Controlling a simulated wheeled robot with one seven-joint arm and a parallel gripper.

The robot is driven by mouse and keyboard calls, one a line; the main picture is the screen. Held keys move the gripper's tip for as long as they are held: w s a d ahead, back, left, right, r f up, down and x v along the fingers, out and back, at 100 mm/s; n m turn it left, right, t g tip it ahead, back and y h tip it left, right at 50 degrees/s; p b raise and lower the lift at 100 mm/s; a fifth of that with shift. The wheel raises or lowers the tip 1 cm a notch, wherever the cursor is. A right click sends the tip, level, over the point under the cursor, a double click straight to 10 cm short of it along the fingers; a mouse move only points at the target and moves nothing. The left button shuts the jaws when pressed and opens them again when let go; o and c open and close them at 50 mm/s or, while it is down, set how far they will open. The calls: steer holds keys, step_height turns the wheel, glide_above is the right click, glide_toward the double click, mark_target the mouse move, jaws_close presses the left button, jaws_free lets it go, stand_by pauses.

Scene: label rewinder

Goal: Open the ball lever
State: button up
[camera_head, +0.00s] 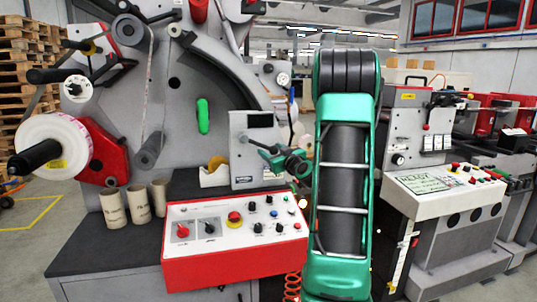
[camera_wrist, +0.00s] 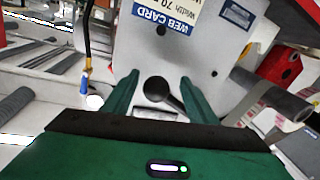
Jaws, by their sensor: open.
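The ball lever (camera_wrist: 157,89) shows in the wrist view as a dark round knob with a short grey stem running down and right, in front of a light grey plate (camera_wrist: 165,52). My gripper (camera_wrist: 159,80) is open, with one green finger on either side of the knob. The fingers look apart from the knob, but I cannot tell how deep it sits between them. In the head view my gripper (camera_head: 266,154) is at the front of a grey panel box (camera_head: 243,168) with a dark display. I cannot make out the lever clearly there.
A red-framed control panel (camera_head: 235,240) with knobs and buttons lies below my gripper. Cardboard cores (camera_head: 138,205) stand on the dark bench at left. A label roll (camera_head: 58,145) is on the machine's left side. A second console (camera_head: 448,190) stands at right.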

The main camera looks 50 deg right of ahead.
jaws_close()
steer(key=shift+a+f, duration=0.1)
